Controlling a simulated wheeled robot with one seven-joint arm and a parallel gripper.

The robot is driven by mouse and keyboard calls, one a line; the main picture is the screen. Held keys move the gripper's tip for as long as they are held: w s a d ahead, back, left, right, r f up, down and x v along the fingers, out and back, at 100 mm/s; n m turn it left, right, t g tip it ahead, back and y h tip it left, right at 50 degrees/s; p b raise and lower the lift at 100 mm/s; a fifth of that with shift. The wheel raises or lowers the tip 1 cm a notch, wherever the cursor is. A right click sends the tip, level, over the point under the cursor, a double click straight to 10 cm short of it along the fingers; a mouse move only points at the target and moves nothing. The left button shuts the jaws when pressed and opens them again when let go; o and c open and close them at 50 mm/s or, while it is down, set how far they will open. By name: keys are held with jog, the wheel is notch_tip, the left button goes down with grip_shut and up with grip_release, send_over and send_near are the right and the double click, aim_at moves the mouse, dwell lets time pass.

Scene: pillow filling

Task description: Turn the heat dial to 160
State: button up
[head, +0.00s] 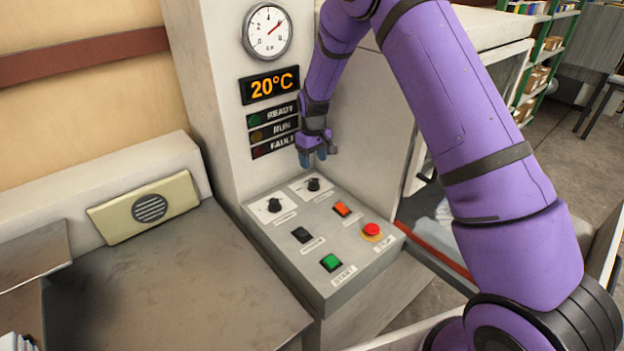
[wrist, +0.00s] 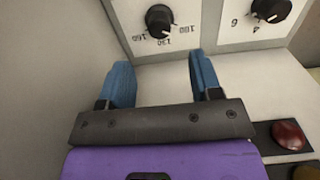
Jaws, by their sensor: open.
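The heat dial (wrist: 159,20) is a round black knob on a white plate at the top of the wrist view. Its numbers appear upside down there, with 160 to the left and 130 just below the knob. The knob's white mark points down toward 130. In the head view the dial (head: 313,184) is the farther right of two black knobs on the grey control panel (head: 318,283). My gripper (head: 316,158) is above it, apart from it. My gripper (wrist: 162,84) is open and empty, its blue fingers spread, pointing toward the dial.
A second knob (head: 274,205) is beside the dial. The panel also has an orange switch (head: 341,209), a black switch (head: 301,235), a green button (head: 331,262) and a red stop button (head: 372,229).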

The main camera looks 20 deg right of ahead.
aim_at(313, 180)
notch_tip(313, 180, down, 8)
jog(key=shift+f, duration=0.15)
jog(key=shift+c, duration=0.2)
jog(key=c, duration=0.9)
